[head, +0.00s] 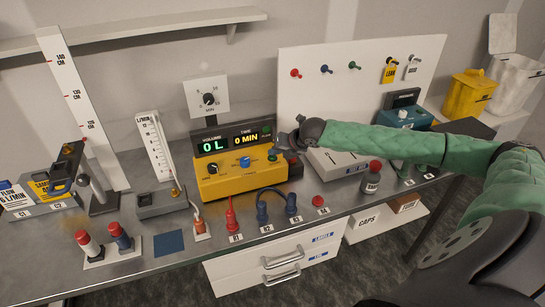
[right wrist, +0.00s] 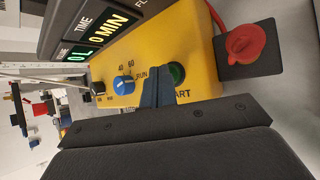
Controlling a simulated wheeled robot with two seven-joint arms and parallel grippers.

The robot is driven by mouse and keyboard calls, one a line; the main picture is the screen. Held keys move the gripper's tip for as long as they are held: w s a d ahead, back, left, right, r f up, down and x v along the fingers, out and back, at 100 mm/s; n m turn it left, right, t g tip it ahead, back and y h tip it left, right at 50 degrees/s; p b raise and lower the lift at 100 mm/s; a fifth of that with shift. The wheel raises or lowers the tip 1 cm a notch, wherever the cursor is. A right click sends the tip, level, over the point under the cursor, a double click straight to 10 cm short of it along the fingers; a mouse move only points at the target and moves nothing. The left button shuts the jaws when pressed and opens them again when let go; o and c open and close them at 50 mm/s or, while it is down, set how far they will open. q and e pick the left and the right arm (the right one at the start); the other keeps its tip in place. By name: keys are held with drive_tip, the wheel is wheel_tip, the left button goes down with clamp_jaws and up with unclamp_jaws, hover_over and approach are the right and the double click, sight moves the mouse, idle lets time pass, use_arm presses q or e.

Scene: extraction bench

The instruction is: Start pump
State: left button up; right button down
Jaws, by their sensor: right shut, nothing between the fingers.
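The yellow pump (head: 235,183) stands mid-bench under a display (head: 232,140) reading 0 L and 0 MIN. It also shows in the right wrist view (right wrist: 190,45). Its blue knob (head: 244,161) shows in the right wrist view (right wrist: 123,85) beside the word RUN. Its green button (right wrist: 177,75), partly hidden by my fingers, sits by lettering ending in ART. My right gripper (right wrist: 157,74) is shut and empty, its fingertips right beside the green button. I cannot tell whether they touch it. In the head view the right gripper (head: 284,143) is at the pump's right end. My left gripper is not in view.
A red knob on a dark plate (right wrist: 245,60) is right beside the pump. Connectors (head: 263,208) labelled B1 to B4 lie along the front edge. A grey-topped unit (head: 335,163) and a small bottle (head: 371,180) stand to the right, under my right arm.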

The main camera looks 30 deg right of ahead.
sight(275, 157)
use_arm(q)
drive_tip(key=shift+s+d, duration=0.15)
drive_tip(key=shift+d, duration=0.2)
use_arm(e)
drive_tip(key=shift+f, duration=0.25)
drive_tip(key=shift+r, duration=0.15)
use_arm(q)
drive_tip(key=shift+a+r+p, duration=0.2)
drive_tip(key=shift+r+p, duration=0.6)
drive_tip(key=shift+p, duration=0.05)
use_arm(e)
drive_tip(key=shift+r, duration=0.7)
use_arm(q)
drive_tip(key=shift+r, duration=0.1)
use_arm(e)
drive_tip(key=shift+r, duration=0.1)
wheel_tip(275, 157, up, 5)
drive_tip(key=p, duration=0.4)
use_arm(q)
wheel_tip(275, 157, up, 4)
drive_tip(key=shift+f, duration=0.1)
